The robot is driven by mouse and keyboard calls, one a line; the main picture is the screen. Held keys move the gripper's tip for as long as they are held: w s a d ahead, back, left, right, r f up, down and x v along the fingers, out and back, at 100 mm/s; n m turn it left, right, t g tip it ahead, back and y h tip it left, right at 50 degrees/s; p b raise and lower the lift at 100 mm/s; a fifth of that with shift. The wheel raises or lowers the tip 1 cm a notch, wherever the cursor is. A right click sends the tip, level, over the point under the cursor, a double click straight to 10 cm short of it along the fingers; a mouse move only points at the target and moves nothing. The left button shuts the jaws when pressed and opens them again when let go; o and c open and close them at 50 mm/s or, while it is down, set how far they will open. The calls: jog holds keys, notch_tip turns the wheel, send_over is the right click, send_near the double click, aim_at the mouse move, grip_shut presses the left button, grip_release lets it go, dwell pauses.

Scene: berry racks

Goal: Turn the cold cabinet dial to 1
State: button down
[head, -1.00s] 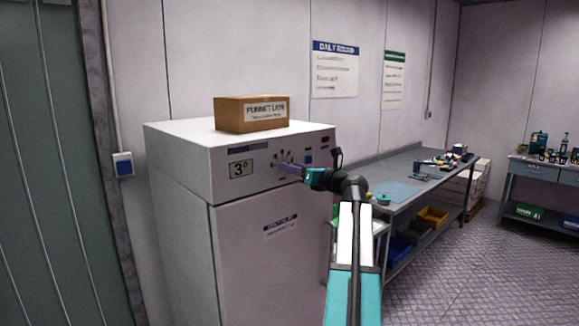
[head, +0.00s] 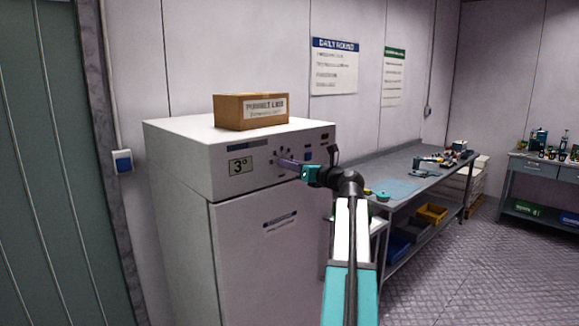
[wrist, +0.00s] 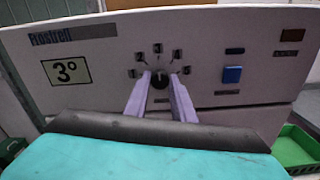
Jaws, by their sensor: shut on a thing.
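The white cold cabinet (head: 265,250) stands against the wall, its upper panel facing me with a 3° display (head: 240,166). In the wrist view the dark round dial (wrist: 160,80) sits in the middle of the panel (wrist: 110,50), with several small numbered marks in an arc over it. My gripper (wrist: 160,97) is shut on the dial, one purple finger on each side.
A blue button (wrist: 232,75) is right of the dial. A cardboard box (head: 250,112) lies on top of the cabinet. A workbench (head: 400,185) with tools and bins stands to the right. A green crate (wrist: 294,146) shows at the wrist view's lower right. The floor at right is clear.

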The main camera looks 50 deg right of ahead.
jog(key=shift+n, duration=0.3)
jog(key=shift+w+a+r+n+b, duration=0.1)
jog(key=shift+n+b, duration=2.55)
jog(key=shift+n, duration=1.1)
jog(key=shift+a+r+n+b, duration=0.1)
jog(key=shift+n+b, duration=2.55)
jog(key=shift+n, duration=1.1)
jog(key=c, duration=1.5)
grip_release()
jog(key=shift+f, duration=0.1)
